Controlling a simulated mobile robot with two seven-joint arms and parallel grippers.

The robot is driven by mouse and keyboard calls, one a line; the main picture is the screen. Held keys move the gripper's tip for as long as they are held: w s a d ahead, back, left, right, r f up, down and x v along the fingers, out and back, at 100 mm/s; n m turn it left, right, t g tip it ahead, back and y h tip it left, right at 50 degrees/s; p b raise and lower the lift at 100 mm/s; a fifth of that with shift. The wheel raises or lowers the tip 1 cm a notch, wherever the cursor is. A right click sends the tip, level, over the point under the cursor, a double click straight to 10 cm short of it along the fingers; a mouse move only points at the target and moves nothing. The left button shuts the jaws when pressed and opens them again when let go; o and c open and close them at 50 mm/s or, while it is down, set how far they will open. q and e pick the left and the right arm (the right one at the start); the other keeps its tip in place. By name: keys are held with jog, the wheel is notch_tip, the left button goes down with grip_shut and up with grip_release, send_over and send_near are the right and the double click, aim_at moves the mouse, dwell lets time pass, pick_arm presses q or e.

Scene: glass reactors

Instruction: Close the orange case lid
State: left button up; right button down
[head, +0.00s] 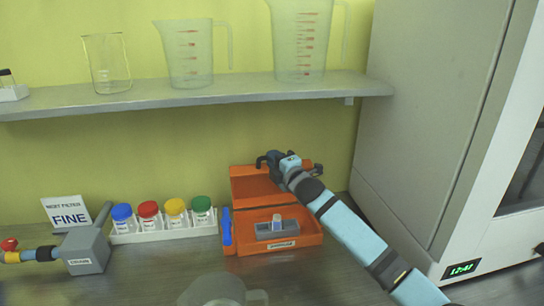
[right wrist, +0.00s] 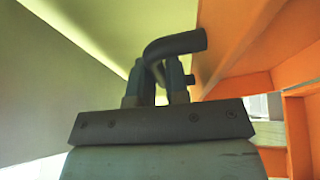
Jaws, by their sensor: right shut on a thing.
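The orange case (head: 300,241) stands open on the bench, its lid (head: 252,187) raised upright at the back against the yellow wall. A grey block with a small vial (head: 277,228) sits inside the case. My right gripper (head: 272,163) is at the top edge of the lid, its arm coming in from the lower right. In the right wrist view its fingers (right wrist: 160,72) are shut on a dark bent handle (right wrist: 178,43), beside the orange lid surface (right wrist: 240,45). My left gripper is not in view.
A white rack (head: 165,232) with several coloured-cap jars stands left of the case. A blue object (head: 227,226) is at the case's left side. A clear beaker (head: 215,292) is in front. A large white cabinet (head: 420,130) stands right; a shelf (head: 200,95) with glassware hangs above.

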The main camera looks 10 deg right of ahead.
jog(key=shift+s+f+p, duration=0.2)
jog(key=shift+s, duration=0.6)
jog(key=shift+s+f+p, duration=0.2)
jog(key=shift+s, duration=0.6)
jog(key=c, duration=1.1)
grip_release()
jog(key=shift+a, duration=0.1)
jog(key=b+v, duration=0.1)
jog(key=v, duration=1.2)
jog(key=shift+s+d, duration=0.25)
jog(key=shift+s, duration=0.05)
jog(key=shift+c, duration=0.5)
